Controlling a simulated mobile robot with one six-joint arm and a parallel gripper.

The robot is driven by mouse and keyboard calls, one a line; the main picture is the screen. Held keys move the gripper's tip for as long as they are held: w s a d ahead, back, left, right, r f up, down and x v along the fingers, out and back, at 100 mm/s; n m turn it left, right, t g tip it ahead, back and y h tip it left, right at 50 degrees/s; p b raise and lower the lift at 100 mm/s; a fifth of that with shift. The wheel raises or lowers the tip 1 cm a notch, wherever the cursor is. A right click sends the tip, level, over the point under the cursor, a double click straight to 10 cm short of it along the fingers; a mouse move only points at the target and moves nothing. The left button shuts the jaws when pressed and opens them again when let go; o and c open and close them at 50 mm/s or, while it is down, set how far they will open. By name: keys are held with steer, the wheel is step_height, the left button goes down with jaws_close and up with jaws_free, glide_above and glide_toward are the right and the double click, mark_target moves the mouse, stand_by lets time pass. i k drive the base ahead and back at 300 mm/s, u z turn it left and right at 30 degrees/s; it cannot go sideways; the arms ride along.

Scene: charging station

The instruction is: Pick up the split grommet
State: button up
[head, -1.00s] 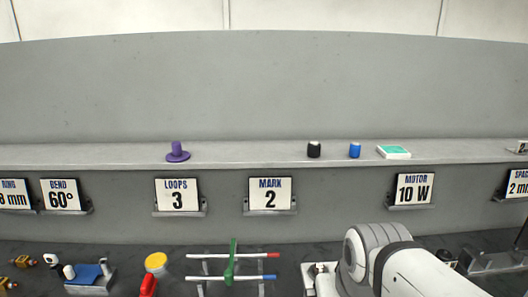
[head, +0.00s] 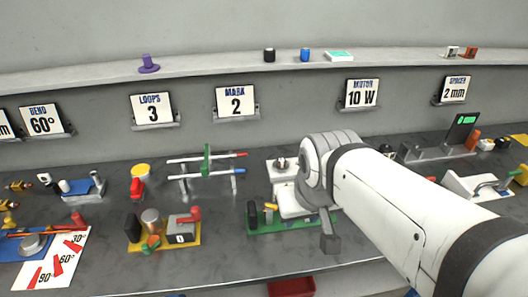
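No part can be surely told as the split grommet. A purple flanged piece (head: 148,64), shaped like a short plug on a wide round rim, stands upright on the shelf at upper left and most resembles a grommet. My arm reaches in from the lower right of the head view. A dark grey part below its white end joint looks like my gripper (head: 330,242), low over the bench's front area. Its fingers are too small and hidden to tell whether they are open or hold anything. It is well apart from the purple piece.
The shelf (head: 205,73) also carries a black cylinder (head: 269,55), a blue cylinder (head: 305,55) and a teal-topped block (head: 339,56). Below, the bench (head: 95,225) is crowded with fixtures, including a wire rack (head: 207,161) and a yellow-based station (head: 165,242). A red bin (head: 291,287) shows at the front.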

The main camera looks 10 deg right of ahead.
mark_target(282, 163)
steer(key=u, duration=0.35)
steer(key=k, duration=1)
steer(key=z, duration=0.4)
steer(key=i, duration=1.5)
steer(key=z, duration=0.05)
